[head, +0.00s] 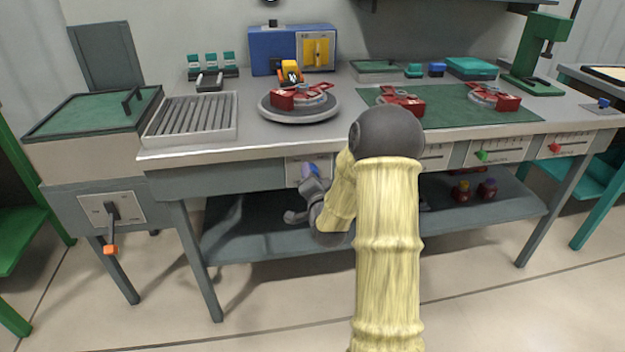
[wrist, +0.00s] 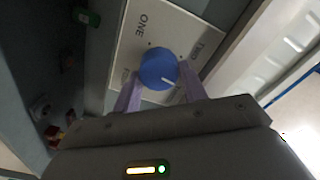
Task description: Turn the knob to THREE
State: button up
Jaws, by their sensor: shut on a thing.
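The round blue knob (wrist: 158,68) sits on a pale label plate (wrist: 150,22) in the wrist view. A white mark on the knob lies toward its lower right. In the head view my gripper (head: 309,171) is at the plate (head: 293,170) on the bench's front, and my arm hides part of that area.
A lever on a plate (head: 112,209) is on the left cabinet. Sliders with green (head: 482,156) and red (head: 554,148) pointers are on the bench front at right. The bench edge overhangs my gripper.

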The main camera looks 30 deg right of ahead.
jog(key=shift+d+m+b, duration=0.1)
jog(key=shift+m+b, duration=0.25)
jog(key=shift+m, duration=3.15)
jog(key=o, duration=1)
jog(key=shift+w+f, duration=0.1)
